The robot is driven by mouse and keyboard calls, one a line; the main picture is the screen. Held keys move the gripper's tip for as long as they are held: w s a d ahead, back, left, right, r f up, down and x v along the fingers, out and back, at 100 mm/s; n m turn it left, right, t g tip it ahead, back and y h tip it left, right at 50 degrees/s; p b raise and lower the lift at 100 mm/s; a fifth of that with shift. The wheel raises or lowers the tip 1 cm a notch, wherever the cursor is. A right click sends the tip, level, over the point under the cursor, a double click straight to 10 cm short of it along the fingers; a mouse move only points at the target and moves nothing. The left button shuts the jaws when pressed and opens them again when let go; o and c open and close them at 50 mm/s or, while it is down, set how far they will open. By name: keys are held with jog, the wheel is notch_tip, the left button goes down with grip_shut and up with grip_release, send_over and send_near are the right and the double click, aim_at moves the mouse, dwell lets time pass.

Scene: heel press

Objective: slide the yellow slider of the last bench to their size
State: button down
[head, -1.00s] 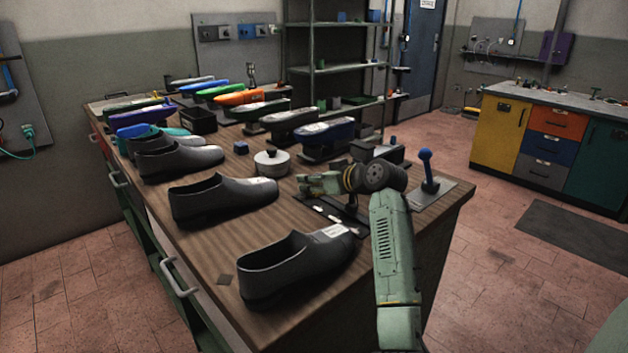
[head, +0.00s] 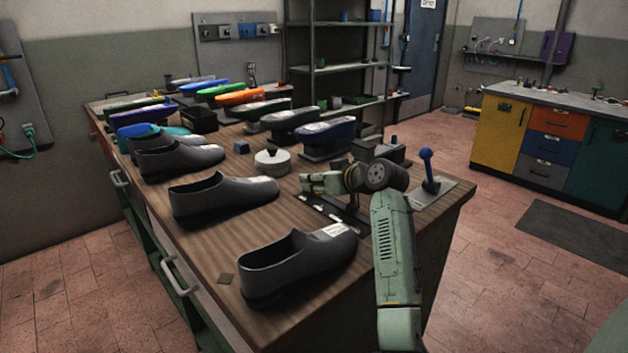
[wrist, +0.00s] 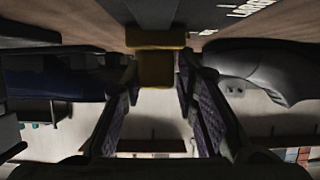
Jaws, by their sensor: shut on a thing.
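The last bench (head: 322,214) is a dark plate with a rail near the right end of the wooden worktable, under my gripper (head: 312,184). In the wrist view, the yellow slider (wrist: 156,68) is a dull yellow block between the ends of my two dark, ribbed fingers (wrist: 156,85). My gripper is shut on it. In the head view my gripper and wrist hide the slider. White size marks (wrist: 250,8) show at the top edge of the wrist view, too cropped to read.
Grey shoes (head: 297,264) line the table's near left side. Coloured lasts (head: 328,134) stand behind, beside a round white pot (head: 272,161). A blue-knobbed lever (head: 428,170) stands just right of my wrist.

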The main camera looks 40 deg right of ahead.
jog(key=s, duration=0.3)
jog(key=s+d+b, duration=0.1)
jog(key=s, duration=0.2)
jog(key=shift+d+r, duration=0.1)
jog(key=c, duration=1.4)
grip_release()
jog(key=shift+d, duration=0.1)
jog(key=shift+o, duration=0.2)
jog(key=shift+a, duration=0.2)
jog(key=v, duration=1.2)
